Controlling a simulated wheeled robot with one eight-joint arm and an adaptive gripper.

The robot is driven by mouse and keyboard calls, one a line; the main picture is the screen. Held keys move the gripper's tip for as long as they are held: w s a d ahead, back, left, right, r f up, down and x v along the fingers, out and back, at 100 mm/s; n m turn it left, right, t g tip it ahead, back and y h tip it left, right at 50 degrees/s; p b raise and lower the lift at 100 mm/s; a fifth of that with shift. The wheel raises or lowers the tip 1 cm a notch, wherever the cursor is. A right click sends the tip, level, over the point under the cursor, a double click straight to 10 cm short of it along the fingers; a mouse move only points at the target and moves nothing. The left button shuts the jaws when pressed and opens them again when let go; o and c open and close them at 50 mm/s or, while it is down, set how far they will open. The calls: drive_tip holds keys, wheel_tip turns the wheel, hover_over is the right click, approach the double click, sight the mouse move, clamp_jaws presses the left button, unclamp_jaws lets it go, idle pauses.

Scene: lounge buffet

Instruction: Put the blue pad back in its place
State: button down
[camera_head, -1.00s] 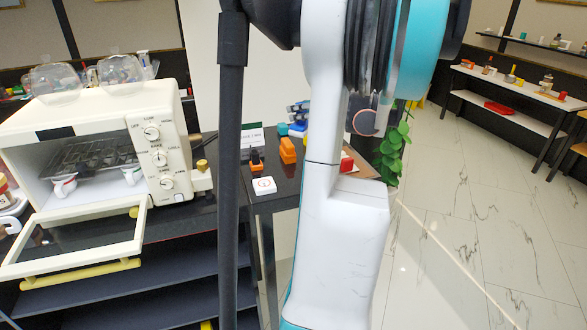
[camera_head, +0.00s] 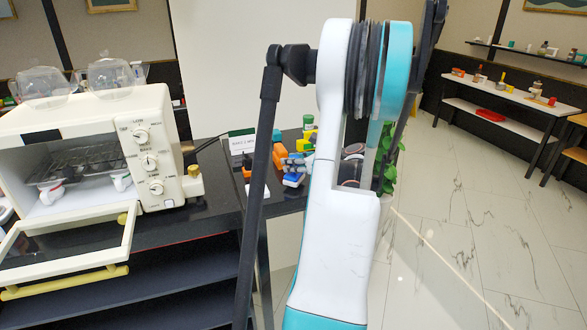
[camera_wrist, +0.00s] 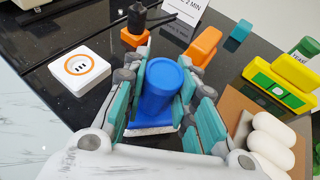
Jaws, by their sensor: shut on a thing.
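My gripper (camera_head: 297,163) is over the dark table right of the oven, partly hidden by my arm in the head view. In the wrist view my gripper (camera_wrist: 162,72) is shut on the blue pad (camera_wrist: 159,90). The pad has a tall round blue grip and a wider blue base with a white underside. Its blue side also shows below the fingers in the head view (camera_head: 292,181). The pad looks upright, close over the black tabletop; I cannot tell whether it touches.
Left of the pad lies a white box with an orange ring (camera_wrist: 80,70). Beyond are an orange block (camera_wrist: 203,45), a black-and-orange item (camera_wrist: 138,26) and a card (camera_wrist: 186,10). A yellow-green block (camera_wrist: 280,82) and white rounded items (camera_wrist: 272,138) are at the right. Bare tabletop lies between.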

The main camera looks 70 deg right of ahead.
drive_tip(key=shift+f, duration=0.6)
drive_tip(key=shift+f, duration=0.15)
drive_tip(key=c, duration=1.3)
unclamp_jaws()
drive_tip(key=shift+s+r, duration=0.15)
drive_tip(key=shift+r, duration=0.1)
drive_tip(key=p+v, duration=0.1)
drive_tip(key=v, duration=1)
drive_tip(key=shift+s+a, duration=0.2)
drive_tip(key=shift+s, duration=0.1)
drive_tip(key=o, duration=1.2)
